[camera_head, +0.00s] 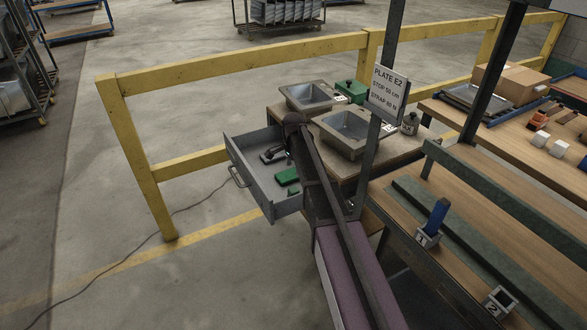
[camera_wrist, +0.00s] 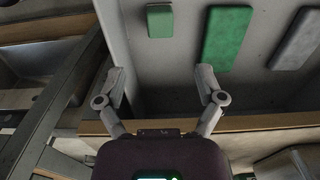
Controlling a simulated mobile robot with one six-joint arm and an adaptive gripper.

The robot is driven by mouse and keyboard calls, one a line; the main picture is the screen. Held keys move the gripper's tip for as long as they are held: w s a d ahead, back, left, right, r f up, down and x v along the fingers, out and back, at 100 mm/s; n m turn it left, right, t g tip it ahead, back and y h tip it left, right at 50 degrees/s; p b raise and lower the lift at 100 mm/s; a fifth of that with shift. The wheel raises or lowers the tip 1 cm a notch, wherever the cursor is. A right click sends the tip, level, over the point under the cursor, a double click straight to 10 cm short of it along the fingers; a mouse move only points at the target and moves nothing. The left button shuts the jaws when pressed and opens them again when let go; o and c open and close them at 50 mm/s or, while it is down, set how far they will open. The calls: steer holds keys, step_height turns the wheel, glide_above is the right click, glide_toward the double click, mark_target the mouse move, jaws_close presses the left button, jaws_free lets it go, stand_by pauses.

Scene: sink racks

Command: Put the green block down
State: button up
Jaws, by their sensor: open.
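My gripper (camera_head: 270,156) is open over the pulled-out grey drawer (camera_head: 247,179); its two spread fingers also show in the wrist view (camera_wrist: 160,82), with nothing between them. Inside the drawer lies a green block (camera_head: 287,176). The wrist view shows two green pieces on the drawer floor beyond the fingertips: a small, lighter green block (camera_wrist: 160,21) and a longer, darker green block (camera_wrist: 227,38). I cannot tell which one the task means. Both are apart from the fingers. My arm hides part of the drawer in the head view.
A grey block (camera_wrist: 297,38) lies beside the longer green one. Sinks (camera_head: 309,95) (camera_head: 347,130) and a green box (camera_head: 350,91) are on the counter behind. A yellow rail (camera_head: 240,60) runs behind the drawer. A post with a sign (camera_head: 388,92) stands to the right.

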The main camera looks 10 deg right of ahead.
stand_by(0.7)
steer(key=s+n, duration=1.4)
steer(key=s, duration=1.5)
step_height(320, 180, up, 12)
steer(key=p, duration=1.1)
steer(key=shift+f, duration=0.25)
